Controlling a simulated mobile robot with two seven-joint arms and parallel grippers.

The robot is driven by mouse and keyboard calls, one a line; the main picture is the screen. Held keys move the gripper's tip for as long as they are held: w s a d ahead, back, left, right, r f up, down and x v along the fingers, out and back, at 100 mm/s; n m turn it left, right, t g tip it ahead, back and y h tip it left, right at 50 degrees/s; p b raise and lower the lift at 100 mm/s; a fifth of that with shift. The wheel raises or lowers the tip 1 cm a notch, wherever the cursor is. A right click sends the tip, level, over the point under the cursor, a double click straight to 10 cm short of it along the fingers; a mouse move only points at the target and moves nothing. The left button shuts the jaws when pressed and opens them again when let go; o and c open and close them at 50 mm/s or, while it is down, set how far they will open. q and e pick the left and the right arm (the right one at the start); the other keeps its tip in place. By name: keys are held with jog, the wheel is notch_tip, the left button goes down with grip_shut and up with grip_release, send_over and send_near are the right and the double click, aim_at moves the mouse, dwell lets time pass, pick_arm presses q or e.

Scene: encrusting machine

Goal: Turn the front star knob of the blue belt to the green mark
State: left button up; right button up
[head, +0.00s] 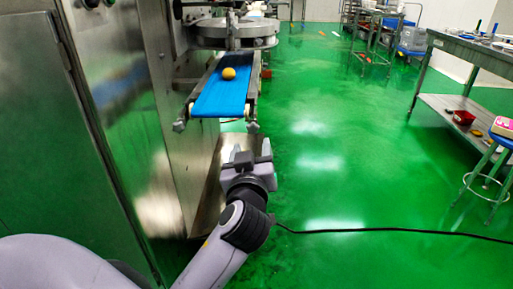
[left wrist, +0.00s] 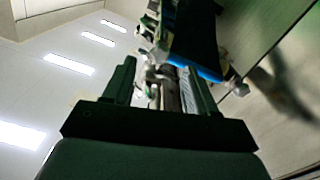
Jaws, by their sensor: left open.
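The blue belt (head: 222,94) runs out from the machine in the head view, with a yellow-orange ball (head: 229,73) on it. A grey star knob (head: 179,126) sits at the left corner of its near end, and a pale knob (head: 252,127) at the right corner. My left gripper (head: 247,156) is open and empty, just below and in front of the right corner. In the left wrist view the belt (left wrist: 207,72) is beyond the fingers (left wrist: 160,88); a pale knob-like part (left wrist: 152,74) shows between them, apart from them. I cannot make out the green mark.
The steel machine cabinet (head: 100,130) stands close on the left. A black cable (head: 380,230) crosses the green floor. A steel table (head: 470,48) and a blue stool (head: 490,135) are at the right.

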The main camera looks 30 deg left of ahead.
aim_at(253, 131)
pick_arm(q)
jog(key=x, duration=0.7)
jog(key=shift+a+r, duration=0.15)
jog(key=shift+r, duration=0.05)
jog(key=c, duration=1.1)
jog(key=shift+o, duration=0.2)
